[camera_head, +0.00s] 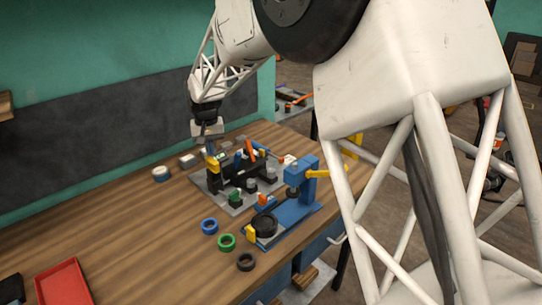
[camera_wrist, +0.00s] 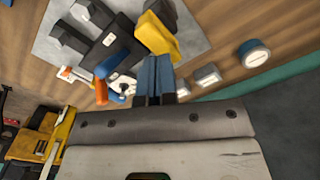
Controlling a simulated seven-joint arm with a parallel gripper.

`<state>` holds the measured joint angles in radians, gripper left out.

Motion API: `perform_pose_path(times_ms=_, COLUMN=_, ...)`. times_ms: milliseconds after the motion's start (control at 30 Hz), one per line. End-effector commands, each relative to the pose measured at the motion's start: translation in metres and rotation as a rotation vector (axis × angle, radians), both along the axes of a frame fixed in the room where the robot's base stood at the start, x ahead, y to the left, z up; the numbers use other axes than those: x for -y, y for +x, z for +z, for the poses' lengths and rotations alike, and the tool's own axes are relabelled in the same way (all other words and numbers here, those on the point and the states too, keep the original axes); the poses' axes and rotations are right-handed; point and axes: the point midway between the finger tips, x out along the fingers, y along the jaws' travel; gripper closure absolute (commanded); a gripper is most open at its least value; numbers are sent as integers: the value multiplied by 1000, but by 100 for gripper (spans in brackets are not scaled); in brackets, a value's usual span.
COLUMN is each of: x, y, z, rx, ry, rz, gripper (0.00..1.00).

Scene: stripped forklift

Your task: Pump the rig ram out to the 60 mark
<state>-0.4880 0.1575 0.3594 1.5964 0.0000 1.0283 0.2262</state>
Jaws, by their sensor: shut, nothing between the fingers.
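The rig (camera_head: 237,180) stands on a grey plate on the wooden bench, with black blocks, a yellow block and orange and blue parts. In the wrist view the yellow block (camera_wrist: 156,35) is just beyond the fingertips. An orange handle-like part (camera_wrist: 101,90) and a small white disc (camera_wrist: 122,88) show to their left. My gripper (camera_head: 212,146) is over the rig's left end, pointing down. Its blue fingers (camera_wrist: 155,75) are shut and empty, close to the yellow block; I cannot tell whether they touch it. The ram's scale marks are too small to read.
A blue press (camera_head: 300,190) with a yellow handle stands right of the rig. Blue (camera_head: 209,226), green (camera_head: 226,243) and black (camera_head: 246,262) rings lie in front. A red tray (camera_head: 65,285) is at the left. The bench between is clear.

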Motion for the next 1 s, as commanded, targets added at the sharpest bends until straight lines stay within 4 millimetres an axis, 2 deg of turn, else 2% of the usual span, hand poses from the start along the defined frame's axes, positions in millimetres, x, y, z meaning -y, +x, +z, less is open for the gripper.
perform_pose_path(times_ms=267, x=0, y=0, z=7, rx=1, ry=0, rz=0, gripper=100)
perform_pose_path(times_ms=800, x=0, y=0, z=44, rx=1, ry=0, rz=0, gripper=100)
perform_pose_path(times_ms=1000, x=0, y=0, z=50, rx=0, ry=0, rz=0, gripper=100)
